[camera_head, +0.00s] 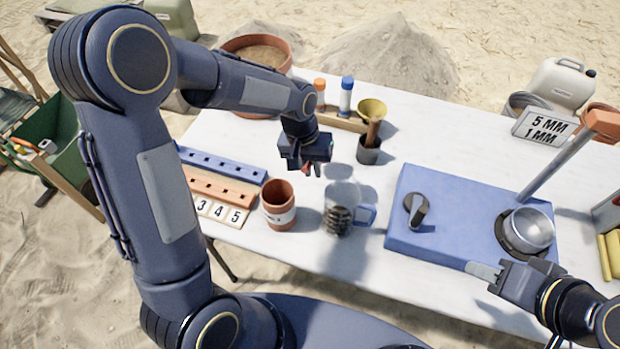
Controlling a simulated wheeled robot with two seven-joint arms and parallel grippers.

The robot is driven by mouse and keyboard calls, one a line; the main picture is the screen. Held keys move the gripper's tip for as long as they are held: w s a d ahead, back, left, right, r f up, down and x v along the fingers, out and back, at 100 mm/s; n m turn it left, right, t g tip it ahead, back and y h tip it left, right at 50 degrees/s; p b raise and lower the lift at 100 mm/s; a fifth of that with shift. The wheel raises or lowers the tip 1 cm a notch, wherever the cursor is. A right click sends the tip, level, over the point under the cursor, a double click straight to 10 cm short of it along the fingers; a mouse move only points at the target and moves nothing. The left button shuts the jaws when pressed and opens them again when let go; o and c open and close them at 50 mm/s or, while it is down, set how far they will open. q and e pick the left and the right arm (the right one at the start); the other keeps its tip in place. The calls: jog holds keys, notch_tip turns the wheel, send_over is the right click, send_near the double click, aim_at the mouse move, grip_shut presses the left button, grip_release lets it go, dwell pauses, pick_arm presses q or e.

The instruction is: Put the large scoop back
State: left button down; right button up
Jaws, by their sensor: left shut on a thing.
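My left gripper (314,168) is over the table, above and left of a clear jug. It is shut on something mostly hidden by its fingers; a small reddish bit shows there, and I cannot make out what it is. A wooden handle (373,131) stands up from a dark cup (368,154) to the gripper's right. A yellow bowl shape (372,108) shows just behind that handle; I cannot tell whether they are joined or which is the large scoop. My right gripper (483,271) is at the front edge of the blue block, its jaws unclear.
The clear jug (341,194) with a blue handle holds dark pieces. A terracotta pot (279,210) stands left of it, beside the blue rack (222,164) and orange rack. The blue block (455,215) carries a black knob and metal bowl (531,230). Two capped bottles stand behind.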

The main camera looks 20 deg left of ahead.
pick_arm(q)
jog(key=shift+f, duration=3.4)
jog(key=shift+f, duration=0.1)
jog(key=shift+f, duration=0.15)
jog(key=c, duration=1.5)
grip_release()
jog(key=shift+o, duration=0.2)
